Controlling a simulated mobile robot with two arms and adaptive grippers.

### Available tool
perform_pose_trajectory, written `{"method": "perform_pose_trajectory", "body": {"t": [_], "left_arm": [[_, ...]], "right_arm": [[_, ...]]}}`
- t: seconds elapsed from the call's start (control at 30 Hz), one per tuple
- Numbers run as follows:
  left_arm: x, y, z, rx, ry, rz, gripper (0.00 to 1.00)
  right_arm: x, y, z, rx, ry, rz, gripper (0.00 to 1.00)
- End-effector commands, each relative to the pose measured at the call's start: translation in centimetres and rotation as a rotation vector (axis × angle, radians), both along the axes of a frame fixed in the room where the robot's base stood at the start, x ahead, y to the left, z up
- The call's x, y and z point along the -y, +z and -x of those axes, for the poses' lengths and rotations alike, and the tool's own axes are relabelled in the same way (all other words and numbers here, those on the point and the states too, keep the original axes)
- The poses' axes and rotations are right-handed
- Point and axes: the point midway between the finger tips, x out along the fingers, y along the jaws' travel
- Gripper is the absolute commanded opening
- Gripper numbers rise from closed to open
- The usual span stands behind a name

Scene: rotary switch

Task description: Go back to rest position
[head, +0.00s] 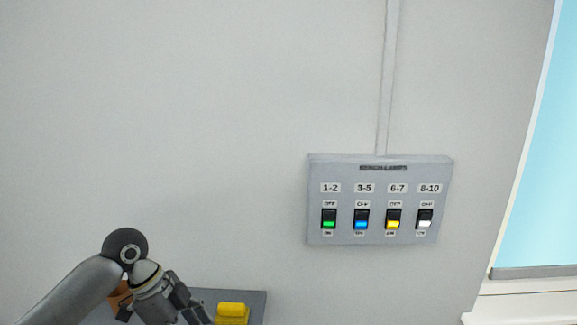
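My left gripper (190,306) is at the bottom left of the head view, with its arm coming in from the left. It points down and to the right, close to a yellow block-like part (232,312) on a grey panel (256,303). A small gap shows between the gripper and the yellow part. The fingertips are partly cut off by the lower edge, so I cannot tell how far they are open. My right gripper is not in view.
A grey wall box (380,172) holds several switches with green, blue, yellow and white lower ends. A conduit (387,80) runs up from it. A window (550,170) with a sill (520,307) is at the right. The wall (180,120) above my arm is bare.

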Motion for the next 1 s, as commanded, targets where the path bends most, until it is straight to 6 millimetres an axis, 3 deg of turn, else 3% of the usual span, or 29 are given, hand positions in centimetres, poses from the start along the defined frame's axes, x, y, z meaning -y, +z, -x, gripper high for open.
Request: {"method": "perform_pose_trajectory", "body": {"t": [0.47,0.77,1.0], "left_arm": [[4.2,-7.4,3.8,-0.010,0.132,-0.008,0.75],[7.4,-13.6,9.8,-0.018,0.436,0.031,0.75],[6.4,-16.4,15.2,-0.035,0.814,0.045,0.75]], "right_arm": [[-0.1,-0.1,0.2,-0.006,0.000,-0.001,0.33],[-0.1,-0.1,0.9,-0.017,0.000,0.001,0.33],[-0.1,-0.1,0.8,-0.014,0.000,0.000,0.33]]}}
